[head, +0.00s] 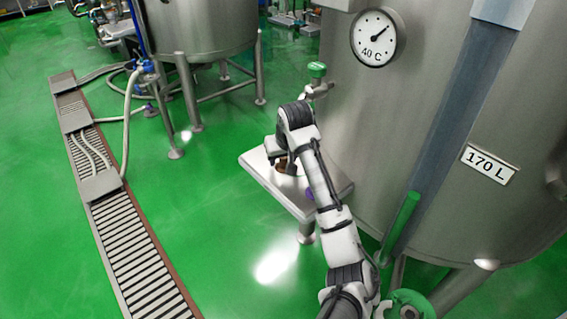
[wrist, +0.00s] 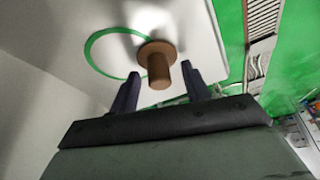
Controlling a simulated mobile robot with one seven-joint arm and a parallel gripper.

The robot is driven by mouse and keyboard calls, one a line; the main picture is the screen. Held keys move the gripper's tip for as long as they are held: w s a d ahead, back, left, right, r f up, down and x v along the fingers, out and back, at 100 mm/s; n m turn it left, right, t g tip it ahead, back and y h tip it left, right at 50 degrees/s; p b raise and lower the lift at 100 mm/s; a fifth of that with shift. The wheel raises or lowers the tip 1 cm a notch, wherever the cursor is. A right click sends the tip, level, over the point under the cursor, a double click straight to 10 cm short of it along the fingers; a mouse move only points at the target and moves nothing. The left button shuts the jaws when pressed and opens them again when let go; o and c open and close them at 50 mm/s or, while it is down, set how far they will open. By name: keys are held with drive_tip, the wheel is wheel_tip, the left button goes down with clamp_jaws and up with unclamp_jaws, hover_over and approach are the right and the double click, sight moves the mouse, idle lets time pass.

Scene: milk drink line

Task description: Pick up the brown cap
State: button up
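The brown cap (wrist: 158,68) shows in the wrist view as a short cylinder with a wider round flange. It lies ahead of my gripper (wrist: 160,74), between the directions of the two dark fingers, with a gap on each side. The fingers are apart and hold nothing. In the head view the cap (head: 284,164) is a small brown patch, partly hidden by my gripper (head: 280,158), which is low over a pale metal stand (head: 258,173). I cannot tell how far the fingertips are from the cap.
A green ring (wrist: 92,62) is on the pale surface beside the cap. A purple object (head: 310,194) is partly hidden behind my arm. A large steel tank (head: 400,120) with a green-handled valve (head: 317,70) stands close right of the stand. Open green floor lies to the left.

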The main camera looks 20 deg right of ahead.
clamp_jaws()
